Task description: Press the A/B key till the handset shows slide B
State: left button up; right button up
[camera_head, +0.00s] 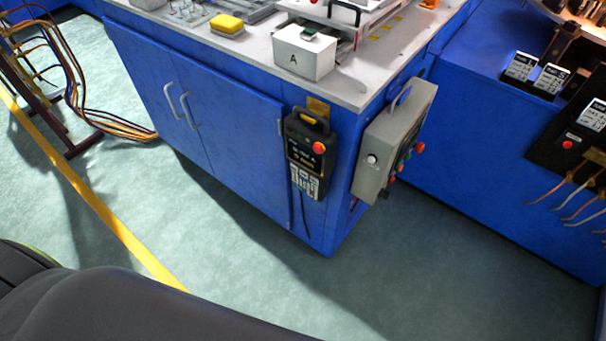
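The handset (296,158) is black with a yellow-trimmed top and hangs upright on the blue cabinet's front, near its right corner. It has a red button (318,148) at upper right, a dark display (303,158) with small pale and yellow text, and a block of pale keys (305,183) below. A letter that looks like A shows on the display, but the rest is too small to read. The A/B key cannot be told apart from the other keys. Neither of my grippers is in view.
A grey control box (385,150) with knobs juts out right of the handset. A white box marked A (293,60) and a yellow block (226,25) stand on the worktop (255,50). Cables (85,105) hang at left. The floor (215,230) in front is clear.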

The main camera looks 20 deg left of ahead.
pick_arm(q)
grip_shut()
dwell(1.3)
